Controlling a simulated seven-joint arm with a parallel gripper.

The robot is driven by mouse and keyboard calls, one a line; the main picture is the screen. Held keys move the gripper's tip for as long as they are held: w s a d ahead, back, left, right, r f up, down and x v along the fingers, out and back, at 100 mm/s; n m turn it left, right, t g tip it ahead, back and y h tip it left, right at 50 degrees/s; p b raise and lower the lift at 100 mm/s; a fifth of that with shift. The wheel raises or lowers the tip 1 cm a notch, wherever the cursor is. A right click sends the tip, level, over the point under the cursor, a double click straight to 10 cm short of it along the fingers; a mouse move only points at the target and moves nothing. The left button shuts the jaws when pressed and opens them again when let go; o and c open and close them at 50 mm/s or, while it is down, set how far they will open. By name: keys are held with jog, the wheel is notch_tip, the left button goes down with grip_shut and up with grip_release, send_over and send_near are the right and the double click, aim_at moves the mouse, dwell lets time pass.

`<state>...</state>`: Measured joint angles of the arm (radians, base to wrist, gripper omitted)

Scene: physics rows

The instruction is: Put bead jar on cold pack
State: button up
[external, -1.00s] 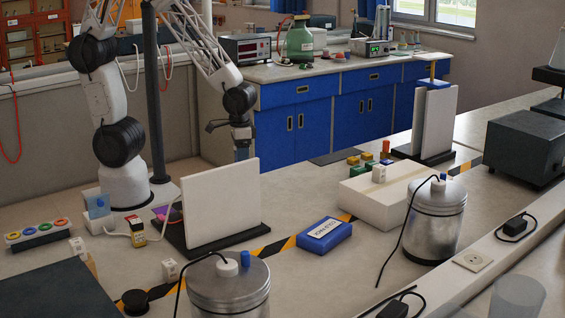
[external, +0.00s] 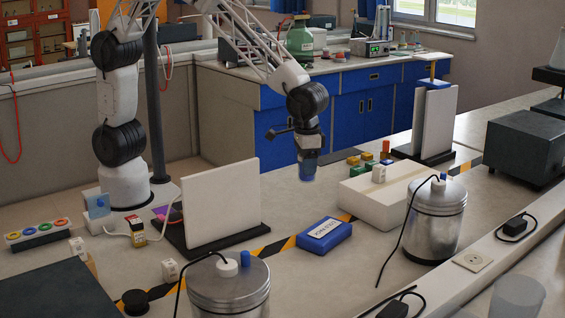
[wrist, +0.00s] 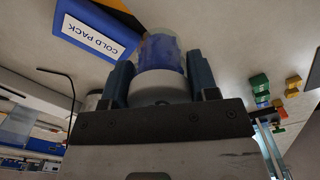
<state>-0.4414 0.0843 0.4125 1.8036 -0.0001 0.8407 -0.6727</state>
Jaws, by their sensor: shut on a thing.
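The cold pack (external: 325,233) is a blue slab with a white label, lying flat on the bench at the centre of the external view. It also shows at the upper left of the wrist view (wrist: 95,35), its label reading "COLD PACK". My gripper (external: 308,158) is shut on the bead jar (external: 307,172), a clear jar with blue contents. The jar hangs in the air behind the cold pack, apart from it. In the wrist view the jar (wrist: 162,52) sits between both fingers, its white end towards the palm.
A white upright panel (external: 222,203) on a dark base stands left of the cold pack. A white block (external: 385,203) and a metal canister (external: 435,222) stand to its right. Another canister (external: 228,290) is in front. Small coloured blocks (external: 368,162) lie behind the white block.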

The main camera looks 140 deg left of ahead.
jog(key=r, duration=0.1)
send_over(325, 229)
jog(key=shift+r, duration=0.15)
jog(key=shift+f, duration=3.15)
jog(key=shift+f, duration=0.1)
jog(key=shift+f, duration=1.8)
jog(key=shift+f, duration=0.1)
jog(key=o, duration=1)
